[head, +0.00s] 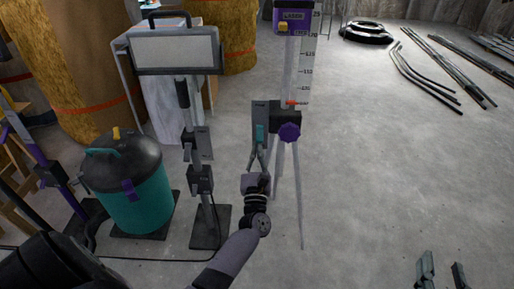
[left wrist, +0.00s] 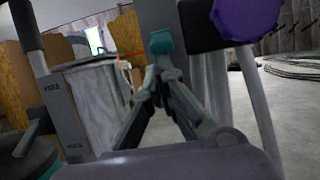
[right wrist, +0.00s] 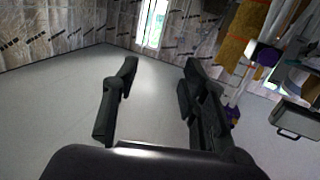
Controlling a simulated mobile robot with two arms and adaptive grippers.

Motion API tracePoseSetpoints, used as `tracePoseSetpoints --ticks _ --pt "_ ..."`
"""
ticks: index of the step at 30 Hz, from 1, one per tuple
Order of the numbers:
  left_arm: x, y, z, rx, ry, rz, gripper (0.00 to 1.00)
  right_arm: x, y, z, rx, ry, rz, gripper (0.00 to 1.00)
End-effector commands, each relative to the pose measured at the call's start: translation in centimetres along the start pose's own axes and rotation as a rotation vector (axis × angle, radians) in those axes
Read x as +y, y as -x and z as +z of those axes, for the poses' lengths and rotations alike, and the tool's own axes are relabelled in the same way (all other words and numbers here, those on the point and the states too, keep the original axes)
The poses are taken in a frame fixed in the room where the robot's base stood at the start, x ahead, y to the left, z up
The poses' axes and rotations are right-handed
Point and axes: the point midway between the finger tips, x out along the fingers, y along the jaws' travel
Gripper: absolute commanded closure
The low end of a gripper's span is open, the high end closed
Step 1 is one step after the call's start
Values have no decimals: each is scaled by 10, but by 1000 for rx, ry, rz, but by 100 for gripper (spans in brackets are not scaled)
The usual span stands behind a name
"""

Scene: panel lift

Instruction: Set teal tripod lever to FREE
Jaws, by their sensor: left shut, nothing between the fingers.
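The tripod (head: 290,70) stands in the middle of the head view, with a purple knob (head: 289,132) and a grey plate on the left of its black head. A teal lever (head: 259,133) sits upright on that plate. In the left wrist view the teal lever (left wrist: 161,42) shows right above my fingertips. My left gripper (head: 258,152) is shut and empty, its tips (left wrist: 160,68) just below the lever, close to or touching it; I cannot tell which. The plate's lettering is too small to read. My right gripper (head: 443,266) is open and empty, far from the tripod.
A lamp stand (head: 176,52) with black brackets stands left of the tripod. A teal tank (head: 130,195) is further left, with a cable on the floor. Straw-coloured rolls (head: 95,75) stand behind. Pipes (head: 450,65) lie at the back right; the floor between is clear.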

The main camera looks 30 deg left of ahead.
Motion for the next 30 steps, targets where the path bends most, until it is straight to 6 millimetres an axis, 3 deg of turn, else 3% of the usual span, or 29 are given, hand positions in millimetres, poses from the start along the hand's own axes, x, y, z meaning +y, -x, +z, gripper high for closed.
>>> tracePoseSetpoints --ticks 8,14,21,30 --pt "0 -1 6 31 1 2 100 7 15 47 -273 3 16 60" --pt "0 0 8 58 1 1 100 13 39 84 -496 2 30 60" --pt "0 1 10 93 1 2 100 19 82 123 -778 -3 47 60" --pt "0 1 12 136 1 2 100 25 154 154 -1131 -14 69 60"
